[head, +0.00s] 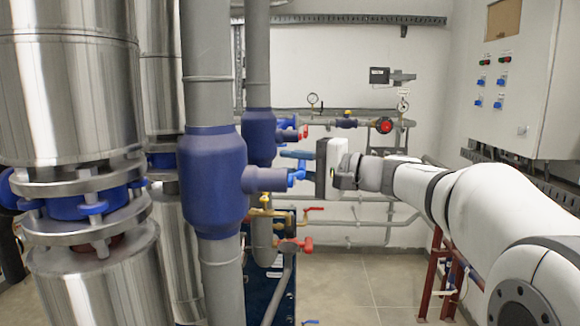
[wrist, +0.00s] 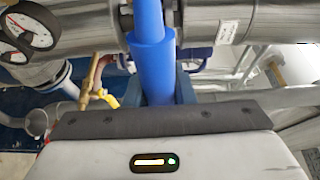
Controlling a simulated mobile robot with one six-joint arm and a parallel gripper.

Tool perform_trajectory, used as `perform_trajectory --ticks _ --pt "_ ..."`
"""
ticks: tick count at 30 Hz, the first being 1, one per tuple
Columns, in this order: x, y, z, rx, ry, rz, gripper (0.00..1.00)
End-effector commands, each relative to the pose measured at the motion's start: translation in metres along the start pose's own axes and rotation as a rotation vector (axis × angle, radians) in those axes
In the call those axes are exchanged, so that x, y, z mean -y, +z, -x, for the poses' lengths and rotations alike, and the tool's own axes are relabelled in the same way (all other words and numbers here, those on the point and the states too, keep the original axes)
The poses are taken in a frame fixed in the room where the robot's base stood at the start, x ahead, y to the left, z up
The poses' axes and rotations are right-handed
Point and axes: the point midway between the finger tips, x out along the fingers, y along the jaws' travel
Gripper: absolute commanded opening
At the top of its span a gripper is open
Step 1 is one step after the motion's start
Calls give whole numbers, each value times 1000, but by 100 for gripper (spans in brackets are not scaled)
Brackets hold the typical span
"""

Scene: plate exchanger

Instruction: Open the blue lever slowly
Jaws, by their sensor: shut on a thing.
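The blue lever (head: 297,174) sits at the end of a short stub on the right side of the dark blue valve body (head: 212,180) on a grey vertical pipe. In the wrist view the lever (wrist: 150,45) is a bright blue bar running from the top edge down between the fingers. My gripper (head: 292,163) reaches in from the right and is shut on the lever. In the wrist view my gripper (wrist: 158,88) has a finger on each side of the lever. The fingertips' exact contact is partly hidden.
Large steel columns (head: 70,90) stand at the left. Red-handled valves (head: 295,245) lie just below my gripper. A white control cabinet (head: 510,75) hangs at the right. Round gauges (wrist: 30,30) and a yellow-handled valve (wrist: 106,98) are close by in the wrist view.

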Motion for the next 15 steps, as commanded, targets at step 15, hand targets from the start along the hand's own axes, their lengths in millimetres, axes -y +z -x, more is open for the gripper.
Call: perform_trajectory --ticks 15 --pt "18 1 1 -2 -64 155 0"
